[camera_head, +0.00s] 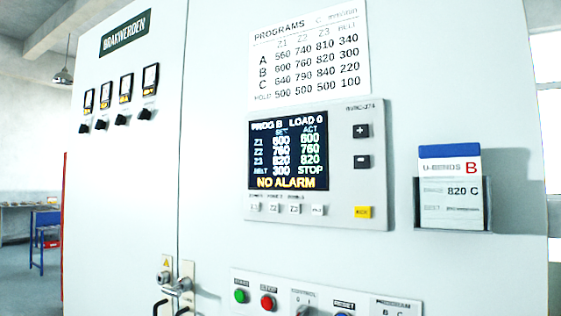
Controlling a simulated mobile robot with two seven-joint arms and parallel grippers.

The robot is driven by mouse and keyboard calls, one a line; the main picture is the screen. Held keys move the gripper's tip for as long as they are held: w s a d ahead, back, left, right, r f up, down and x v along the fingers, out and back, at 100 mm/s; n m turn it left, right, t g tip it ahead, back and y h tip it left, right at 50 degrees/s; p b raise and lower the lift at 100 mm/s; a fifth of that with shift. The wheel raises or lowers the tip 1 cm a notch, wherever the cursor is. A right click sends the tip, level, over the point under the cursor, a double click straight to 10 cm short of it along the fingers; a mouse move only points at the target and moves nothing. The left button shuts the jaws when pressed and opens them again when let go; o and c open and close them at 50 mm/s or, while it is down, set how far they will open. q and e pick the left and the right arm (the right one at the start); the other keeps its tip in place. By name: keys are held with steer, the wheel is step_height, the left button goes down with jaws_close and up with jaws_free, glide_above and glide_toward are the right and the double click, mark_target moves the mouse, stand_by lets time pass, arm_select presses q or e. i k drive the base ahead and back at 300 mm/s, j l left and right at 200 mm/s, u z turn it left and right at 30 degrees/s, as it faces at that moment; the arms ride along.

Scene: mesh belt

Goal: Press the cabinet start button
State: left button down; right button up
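The tall pale control cabinet (215,120) fills most of the head view. On its lower panel (285,284), near the bottom edge, a round green button (240,296) sits under a small dark label that seems to read START. A round red button (267,302) is just to its right, under another small dark label. Neither of my grippers is in view, and nothing touches the green button. The panel's lower part is cut off by the picture edge.
The display unit (288,212) above shows PROG B, belt STOP and NO ALARM. Door handles (178,286) stand out left of the button panel. A selector (302,310) and a blue button (342,314) are farther right. A card holder (453,222) hangs at right.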

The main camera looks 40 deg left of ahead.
mark_target(240, 295)
steer(key=u, duration=1.6)
